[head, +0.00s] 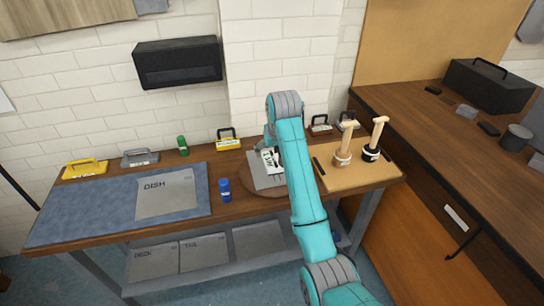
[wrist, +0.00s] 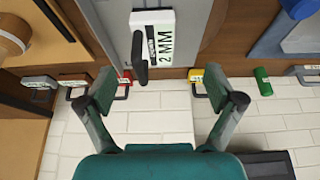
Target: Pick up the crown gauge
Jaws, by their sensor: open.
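A white block gauge marked "2 MM" with a dark handle (wrist: 152,38) lies on a grey plate (wrist: 192,42), just beyond my fingertips in the wrist view. It also shows in the head view (head: 269,161). Its smaller print is unreadable, so I cannot tell if it is the crown gauge. My gripper (wrist: 160,88) is open and empty, its fingers spread to either side below the gauge in the picture. In the head view my arm partly hides the plate and the gripper.
A green cylinder (head: 183,146) and a blue bottle (head: 225,190) stand apart. Two wooden-handled tools (head: 343,150) (head: 373,147) stand on a right-hand board. The blue mat (head: 90,207) is mostly clear.

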